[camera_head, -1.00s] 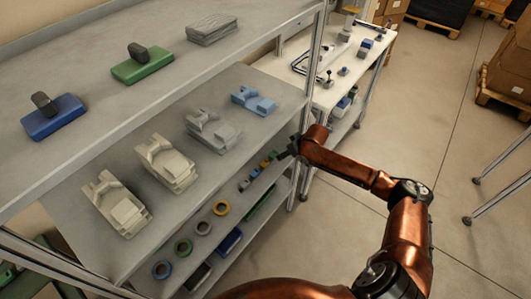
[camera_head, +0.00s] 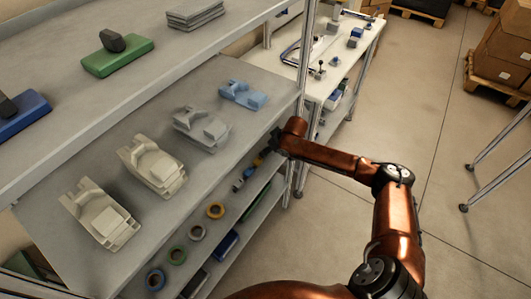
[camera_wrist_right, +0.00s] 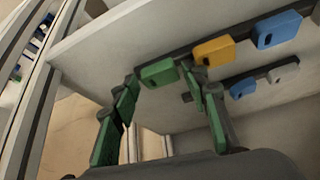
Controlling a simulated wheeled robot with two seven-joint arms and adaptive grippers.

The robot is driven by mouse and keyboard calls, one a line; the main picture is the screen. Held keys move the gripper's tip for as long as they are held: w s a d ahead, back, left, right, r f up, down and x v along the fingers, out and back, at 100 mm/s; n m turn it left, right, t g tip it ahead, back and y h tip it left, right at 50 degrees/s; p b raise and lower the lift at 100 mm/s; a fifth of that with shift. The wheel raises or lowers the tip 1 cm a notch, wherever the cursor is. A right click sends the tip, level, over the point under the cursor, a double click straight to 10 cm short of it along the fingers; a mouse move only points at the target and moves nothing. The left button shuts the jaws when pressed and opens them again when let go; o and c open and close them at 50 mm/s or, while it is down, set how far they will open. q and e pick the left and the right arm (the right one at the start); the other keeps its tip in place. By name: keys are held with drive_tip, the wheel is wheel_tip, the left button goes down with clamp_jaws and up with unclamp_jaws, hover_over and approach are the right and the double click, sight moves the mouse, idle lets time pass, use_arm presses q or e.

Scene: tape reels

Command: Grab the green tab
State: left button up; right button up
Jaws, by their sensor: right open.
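In the right wrist view, the green tab (camera_wrist_right: 158,72) is a small block on a dark rail along the edge of a grey shelf. My right gripper (camera_wrist_right: 160,80) is open, with green-padded fingers. Its fingertips appear on either side of the green tab in the picture; I see no clear contact. In the head view, my right gripper (camera_head: 275,142) is small and dark at the shelf's right end and largely hides the green tab. My left gripper is in neither view.
A yellow tab (camera_wrist_right: 214,50) and a blue tab (camera_wrist_right: 277,30) share the rail, close to the right finger. Another blue tab (camera_wrist_right: 243,88) and a grey tab (camera_wrist_right: 284,70) are lower. A shelf post (camera_head: 304,70) stands beside my arm.

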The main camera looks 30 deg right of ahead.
drive_tip(key=c, duration=0.5)
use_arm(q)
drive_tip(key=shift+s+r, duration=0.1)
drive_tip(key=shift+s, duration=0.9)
use_arm(e)
drive_tip(key=shift+r, duration=0.15)
